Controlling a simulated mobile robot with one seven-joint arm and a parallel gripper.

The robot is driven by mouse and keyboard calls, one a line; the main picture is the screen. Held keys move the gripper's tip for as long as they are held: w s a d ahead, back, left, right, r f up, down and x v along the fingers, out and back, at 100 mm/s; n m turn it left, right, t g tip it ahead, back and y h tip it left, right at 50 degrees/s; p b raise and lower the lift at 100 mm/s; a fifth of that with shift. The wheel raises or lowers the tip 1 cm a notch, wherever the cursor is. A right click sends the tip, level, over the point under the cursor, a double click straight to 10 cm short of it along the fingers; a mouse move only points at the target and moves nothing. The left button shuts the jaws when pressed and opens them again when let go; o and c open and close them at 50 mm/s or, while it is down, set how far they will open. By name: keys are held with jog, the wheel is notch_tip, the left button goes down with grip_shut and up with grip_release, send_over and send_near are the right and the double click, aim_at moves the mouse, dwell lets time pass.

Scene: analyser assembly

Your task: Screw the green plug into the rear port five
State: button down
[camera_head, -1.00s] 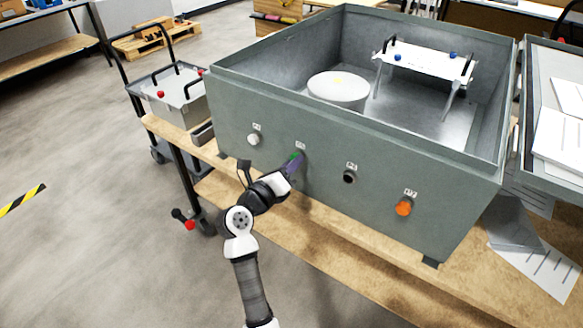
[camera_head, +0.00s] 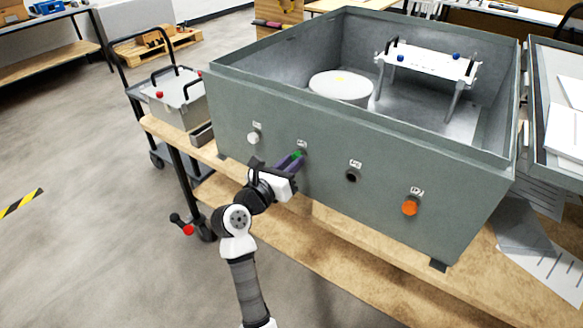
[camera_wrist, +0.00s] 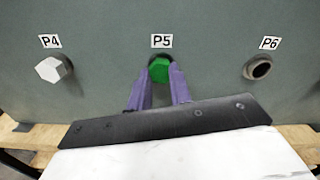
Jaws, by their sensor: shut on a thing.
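The green plug (camera_wrist: 159,70) is at the port labelled P5 (camera_wrist: 161,41) on the grey box wall (camera_head: 330,190). In the wrist view it covers the port opening, so how deep it sits cannot be seen. My gripper (camera_wrist: 159,78) has its purple fingers shut on the plug from the front. In the head view the green plug (camera_head: 297,154) shows at the tips of my gripper (camera_head: 293,158), against or very near the wall.
A white hex plug (camera_wrist: 54,69) sits at P4 to the left. Port P6 (camera_wrist: 258,67) is an open dark-rimmed fitting to the right. An orange plug (camera_head: 410,208) is farther right. The box stands on a wooden bench (camera_head: 330,255).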

jog(key=shift+a, duration=0.2)
jog(key=c, duration=1.2)
grip_release()
jog(key=shift+d, duration=0.15)
jog(key=p+v, duration=0.1)
jog(key=v, duration=0.6)
